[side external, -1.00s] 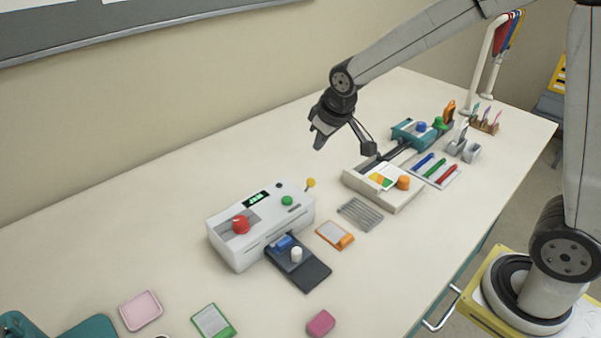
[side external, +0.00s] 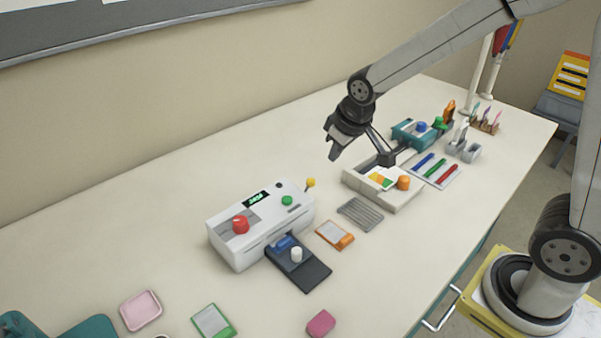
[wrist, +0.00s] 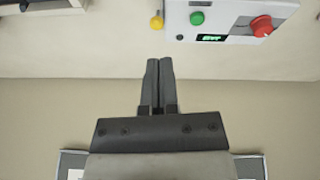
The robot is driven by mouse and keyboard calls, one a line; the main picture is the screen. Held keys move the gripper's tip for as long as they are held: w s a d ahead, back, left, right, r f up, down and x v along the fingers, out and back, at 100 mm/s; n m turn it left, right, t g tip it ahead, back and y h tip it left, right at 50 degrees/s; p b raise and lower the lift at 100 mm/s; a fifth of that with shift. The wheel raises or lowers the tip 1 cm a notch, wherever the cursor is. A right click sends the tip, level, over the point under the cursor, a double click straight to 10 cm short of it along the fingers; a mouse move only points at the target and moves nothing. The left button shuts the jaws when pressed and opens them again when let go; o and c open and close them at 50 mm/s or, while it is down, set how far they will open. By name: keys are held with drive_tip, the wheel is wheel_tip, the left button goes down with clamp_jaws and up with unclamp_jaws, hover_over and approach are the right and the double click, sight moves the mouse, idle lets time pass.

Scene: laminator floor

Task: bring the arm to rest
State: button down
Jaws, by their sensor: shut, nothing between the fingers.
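My gripper (side external: 334,152) hangs in the air above the table, behind the white tray and to the right of the laminator (side external: 262,222). Its two fingers are shut together with nothing between them, as the wrist view (wrist: 159,62) also shows. The laminator is a white box with a red knob, a green button and a lit green display. It shows upside down at the top of the wrist view (wrist: 228,20). A yellow ball-topped lever (side external: 310,183) stands at its right end. My gripper touches nothing that I can see.
A white tray (side external: 400,200) with coloured cards, a grey ribbed rack (side external: 360,213), and an orange-edged card (side external: 335,235) stand nearby. The table (side external: 120,240) is clear along the wall at the left.

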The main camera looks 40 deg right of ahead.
drive_tip(key=s+f, duration=0.2)
drive_tip(key=s, duration=0.4)
drive_tip(key=s+f+m+g, duration=0.1)
drive_tip(key=s+f, duration=0.2)
drive_tip(key=s, duration=0.3)
drive_tip(key=shift+s+d+f, duration=0.25)
drive_tip(key=shift+d, duration=0.1)
